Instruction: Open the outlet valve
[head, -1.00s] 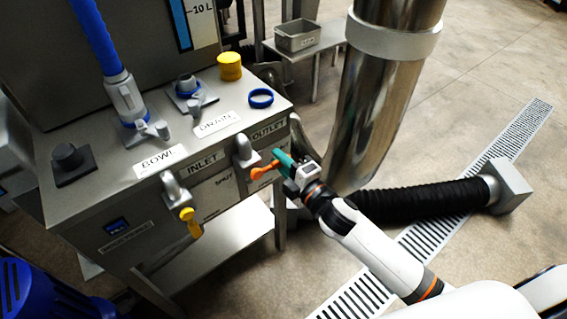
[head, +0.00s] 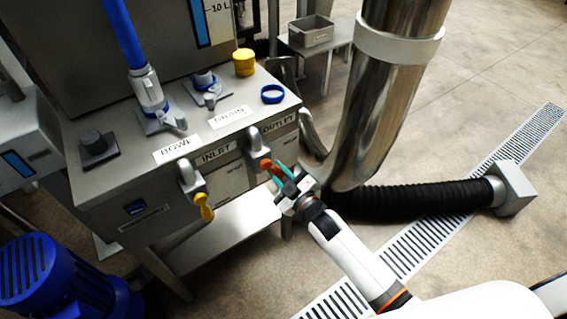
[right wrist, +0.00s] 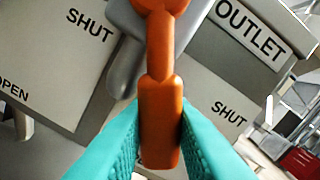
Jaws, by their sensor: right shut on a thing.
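The outlet valve has a grey body (head: 256,140) on the front of the steel cabinet, beside the OUTLET label (head: 280,122). Its orange handle (head: 267,165) slants down and to the right in the head view. My right gripper (head: 278,174) is shut on the orange handle with its teal fingers. In the right wrist view, the handle (right wrist: 159,90) runs down between the two teal fingers (right wrist: 160,128), its lower end between them. SHUT signs (right wrist: 229,113) show on the panels behind. My left gripper is not in view.
Left of the outlet, the inlet valve's yellow handle (head: 204,207) hangs down. A steel pipe (head: 375,110) stands close right of the cabinet. A black hose (head: 420,198) and a floor grating (head: 430,235) lie right of my arm. A blue motor (head: 55,275) is at lower left.

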